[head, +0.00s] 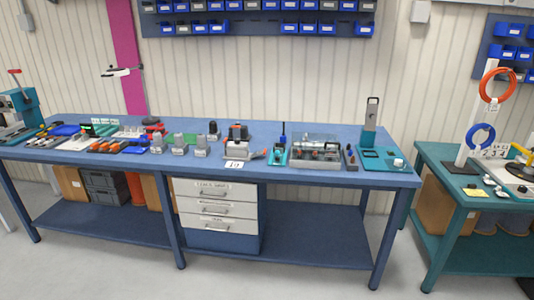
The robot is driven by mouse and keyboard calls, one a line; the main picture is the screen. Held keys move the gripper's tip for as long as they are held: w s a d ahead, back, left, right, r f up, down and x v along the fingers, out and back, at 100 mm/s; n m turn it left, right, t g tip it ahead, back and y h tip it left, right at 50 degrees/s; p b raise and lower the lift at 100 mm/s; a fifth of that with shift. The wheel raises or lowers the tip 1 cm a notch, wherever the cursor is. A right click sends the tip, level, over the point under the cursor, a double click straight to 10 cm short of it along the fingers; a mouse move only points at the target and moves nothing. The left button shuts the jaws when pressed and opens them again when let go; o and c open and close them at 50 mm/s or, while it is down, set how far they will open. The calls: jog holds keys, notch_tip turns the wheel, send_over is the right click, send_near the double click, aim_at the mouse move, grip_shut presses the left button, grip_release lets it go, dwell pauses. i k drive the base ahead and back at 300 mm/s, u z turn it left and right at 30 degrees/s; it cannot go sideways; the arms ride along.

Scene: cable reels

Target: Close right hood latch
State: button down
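A grey housing with a dark top and an orange-red part at its right (238,143) stands on the blue bench, behind a white number card. It may be the hood, but this is too small to be sure. I cannot make out a right latch or whether one is open or shut. Several smaller grey housings (180,145) stand to its left. My gripper does not show in the head view.
The blue bench (340,178) is crowded along its top, with a narrow bare strip at the front edge. A clear-covered fixture (316,150) and a teal device with an upright post (371,135) stand to the right. A teal table (440,182) with cable reels is at far right.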

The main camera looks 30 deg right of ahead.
aim_at(264, 152)
jog(key=z, duration=0.1)
jog(key=i, duration=0.95)
jog(key=u, duration=0.05)
